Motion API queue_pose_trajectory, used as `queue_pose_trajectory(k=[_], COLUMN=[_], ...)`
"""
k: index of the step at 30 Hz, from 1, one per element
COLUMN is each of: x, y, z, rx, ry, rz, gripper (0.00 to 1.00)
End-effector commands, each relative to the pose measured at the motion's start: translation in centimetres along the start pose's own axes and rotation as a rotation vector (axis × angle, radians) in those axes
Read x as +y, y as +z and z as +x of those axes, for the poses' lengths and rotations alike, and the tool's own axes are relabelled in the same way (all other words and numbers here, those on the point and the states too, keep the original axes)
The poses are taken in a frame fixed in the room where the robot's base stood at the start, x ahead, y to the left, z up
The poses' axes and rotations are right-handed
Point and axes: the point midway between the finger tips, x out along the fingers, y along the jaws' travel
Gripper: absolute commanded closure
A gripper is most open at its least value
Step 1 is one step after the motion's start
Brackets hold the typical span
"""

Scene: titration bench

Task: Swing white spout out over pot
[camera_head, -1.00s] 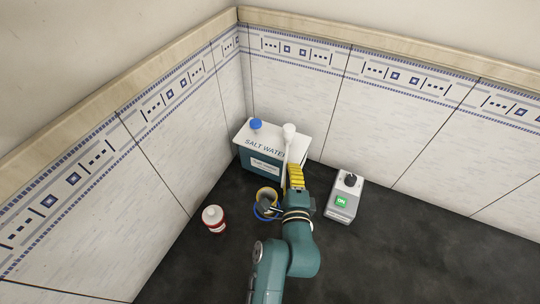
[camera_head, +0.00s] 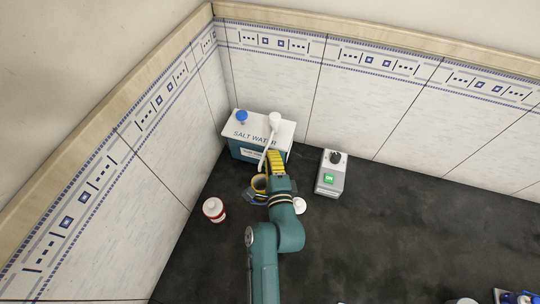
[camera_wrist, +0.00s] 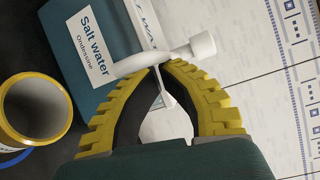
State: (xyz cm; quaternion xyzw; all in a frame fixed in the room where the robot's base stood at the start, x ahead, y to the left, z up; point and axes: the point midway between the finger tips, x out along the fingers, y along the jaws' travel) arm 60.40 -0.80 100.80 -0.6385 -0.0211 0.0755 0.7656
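The white spout (camera_head: 265,154) runs from a white cap (camera_head: 275,119) on the salt water box (camera_head: 243,150) and slants down-left. In the wrist view the spout (camera_wrist: 150,60) crosses just beyond the fingertips. The pot (camera_head: 259,184), dark with a yellow rim, stands on the bench in front of the box; it also shows in the wrist view (camera_wrist: 65,100). The spout's lower end looks close to the pot's far side; whether it is above the opening is unclear. My gripper (camera_wrist: 159,67) has yellow fingers with tips together beside the spout. No firm hold on it shows.
A grey device (camera_head: 331,174) with a green button stands right of the box. A white bottle with a red band (camera_head: 214,210) stands left of the pot. A round white item (camera_head: 299,205) lies right of my arm.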

Motion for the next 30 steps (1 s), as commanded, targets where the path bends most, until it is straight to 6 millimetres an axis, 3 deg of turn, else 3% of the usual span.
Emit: queue_pose_trajectory(k=[7,13,15,22,30], x=[0.5,1.4,0.3,0.6,1.2], y=[-0.6,-3.5,-1.7,2.8,3.6], z=[-0.2,-1.5,-2.9,-7.5,-8.6], rx=[0.001,-0.004,-0.014,-0.016,-0.008], ry=[0.001,-0.001,0.008,0.011,0.003], rz=[0.001,0.001,-0.001,-0.003,-0.001], gripper=[1.0,1.0,1.0,1.0,1.0])
